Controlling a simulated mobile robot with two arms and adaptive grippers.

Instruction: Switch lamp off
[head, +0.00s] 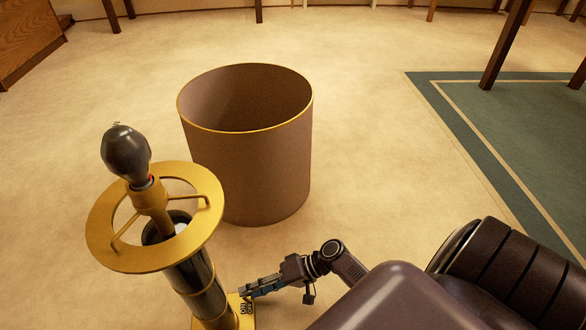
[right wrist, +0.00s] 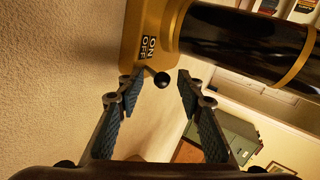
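The lamp stands on the floor at the lower left of the head view, with a brass ring (head: 103,238), a dark bulb (head: 126,152) that shows no glow, and a black and brass post (head: 196,272). Its brass base has an ON/OFF label (right wrist: 149,47) and a small lever switch with a round black knob (right wrist: 162,81). My right gripper (head: 247,291) is low beside the base. In the right wrist view my right gripper (right wrist: 158,88) is open, with the knob between its fingertips and gaps on both sides. I cannot tell the lever's setting. My left gripper is out of view.
A brown open-topped cylinder (head: 248,165) with a gold rim stands on the floor just behind the lamp. A green rug (head: 500,120) and dark furniture legs (head: 505,45) are at the right. The pale floor between is clear.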

